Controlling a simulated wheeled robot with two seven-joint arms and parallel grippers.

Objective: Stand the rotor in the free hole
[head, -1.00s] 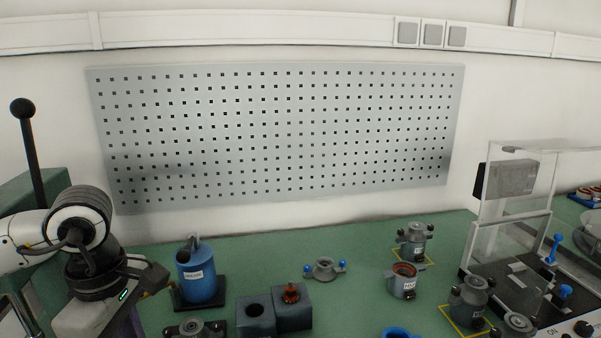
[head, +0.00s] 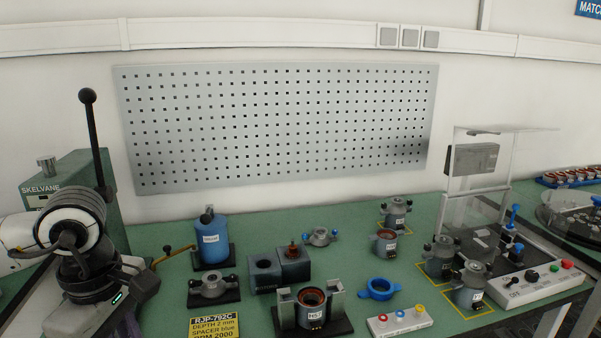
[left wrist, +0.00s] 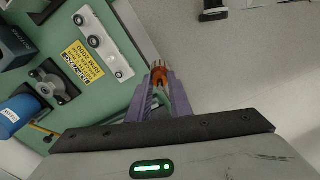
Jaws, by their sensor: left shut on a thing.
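My left gripper (left wrist: 160,82) has purple fingers shut on a copper-orange rotor (left wrist: 158,73), over the pale floor beyond the bench edge. In the head view my left arm is at the lower left; its fingertips and the held rotor cannot be made out there. A dark two-part block stands mid-bench. Its left part (head: 264,278) has an empty round hole on top. Its right part (head: 296,268) has another copper rotor (head: 293,247) standing in it. My right gripper is not in view.
A blue pot (head: 211,243) and a grey clamp fixture (head: 212,287) stand left of the block. A stator nest (head: 312,308), blue ring (head: 380,288) and button box (head: 400,322) are in front. Stators and a clear-guarded tester (head: 520,275) are at right.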

